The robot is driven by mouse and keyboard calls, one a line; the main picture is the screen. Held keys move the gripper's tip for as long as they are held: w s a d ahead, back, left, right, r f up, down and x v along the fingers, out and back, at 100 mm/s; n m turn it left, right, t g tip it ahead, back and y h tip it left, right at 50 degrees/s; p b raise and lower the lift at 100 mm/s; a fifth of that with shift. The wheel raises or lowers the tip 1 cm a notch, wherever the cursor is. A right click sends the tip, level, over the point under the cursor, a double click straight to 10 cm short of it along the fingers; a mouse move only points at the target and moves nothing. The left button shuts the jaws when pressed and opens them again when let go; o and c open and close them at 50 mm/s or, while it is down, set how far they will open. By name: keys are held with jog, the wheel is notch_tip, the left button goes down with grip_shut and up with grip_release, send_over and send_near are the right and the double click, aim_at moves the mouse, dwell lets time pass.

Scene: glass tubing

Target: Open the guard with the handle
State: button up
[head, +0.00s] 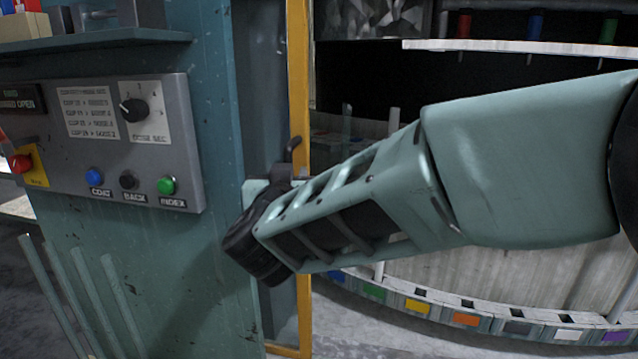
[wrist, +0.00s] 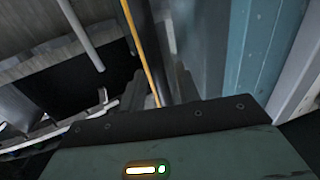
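The guard has a yellow upright frame edge (head: 298,75) beside the teal cabinet in the head view. The yellow edge also shows in the wrist view (wrist: 141,50). A dark handle (head: 293,148) juts up at that edge, just past my gripper; its lower part is hidden. My gripper (head: 268,188) is at the end of my arm, close to the handle. Its fingers are mostly hidden behind my wrist, so I cannot tell whether they touch the handle or are open or shut.
A control panel (head: 110,140) with a knob and colored buttons is on the cabinet (head: 200,265) at left. Thin upright rods (head: 90,300) stand before it. Behind the guard is a curved machine bed (head: 500,290) with colored tiles. A pale shelf (head: 520,46) is above it.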

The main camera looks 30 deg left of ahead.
jog(key=b+v, duration=0.5)
jog(key=v, duration=1.2)
jog(key=shift+s, duration=0.2)
jog(key=shift+w+d, duration=0.1)
jog(key=shift+w, duration=0.05)
